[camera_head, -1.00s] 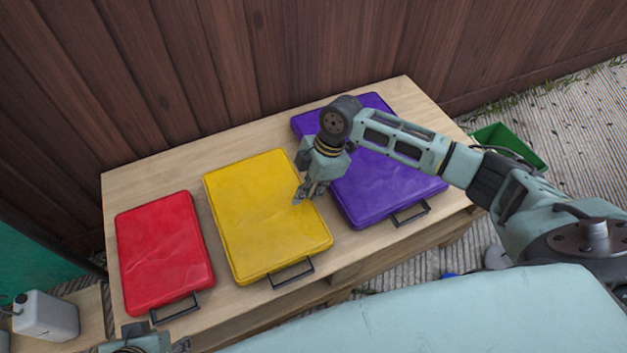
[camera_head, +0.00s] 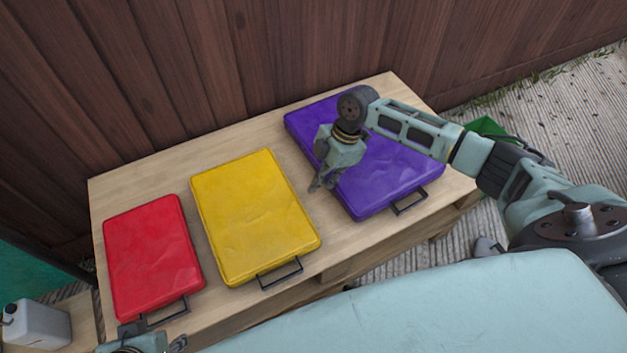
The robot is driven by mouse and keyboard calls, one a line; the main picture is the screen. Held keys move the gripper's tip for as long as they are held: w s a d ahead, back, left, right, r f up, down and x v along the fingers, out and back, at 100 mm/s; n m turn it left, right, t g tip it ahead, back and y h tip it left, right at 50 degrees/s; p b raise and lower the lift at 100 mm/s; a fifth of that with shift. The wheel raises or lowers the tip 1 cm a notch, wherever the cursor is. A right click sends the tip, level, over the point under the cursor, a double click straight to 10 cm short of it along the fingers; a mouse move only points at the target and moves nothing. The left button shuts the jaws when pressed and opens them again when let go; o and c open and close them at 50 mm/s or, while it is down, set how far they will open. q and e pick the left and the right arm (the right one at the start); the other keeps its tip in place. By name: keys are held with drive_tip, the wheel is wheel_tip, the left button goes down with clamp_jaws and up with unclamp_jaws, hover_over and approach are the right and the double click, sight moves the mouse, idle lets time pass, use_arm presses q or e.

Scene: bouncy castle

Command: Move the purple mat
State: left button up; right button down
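The purple mat (camera_head: 388,180) lies flat at the right end of the wooden table (camera_head: 160,172), with a dark handle (camera_head: 410,203) on its front edge. My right arm reaches across above it and hides part of its middle. My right gripper (camera_head: 318,188) points down at the mat's left edge, beside the gap to the yellow mat. Its fingers look small and dark, and I cannot tell whether they are open or touch the mat. My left gripper (camera_head: 160,345) shows only in part at the bottom left edge, near the red mat's handle.
The yellow mat (camera_head: 255,215) lies in the middle of the table and the red mat (camera_head: 152,257) at the left, each with a front handle. A wooden fence stands behind. A white canister (camera_head: 38,326) is at lower left. A green bin (camera_head: 487,128) stands right of the table.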

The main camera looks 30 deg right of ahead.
sight(365, 169)
drive_tip(key=d, duration=0.8)
drive_tip(key=shift+w+d, duration=0.1)
drive_tip(key=shift+d, duration=0.3)
drive_tip(key=d, duration=0.5)
drive_tip(key=shift+w+d, duration=0.1)
drive_tip(key=shift+d, duration=0.15)
use_arm(q)
drive_tip(key=shift+s+r, duration=0.15)
drive_tip(key=shift+r, duration=0.05)
use_arm(e)
drive_tip(key=shift+r, duration=0.1)
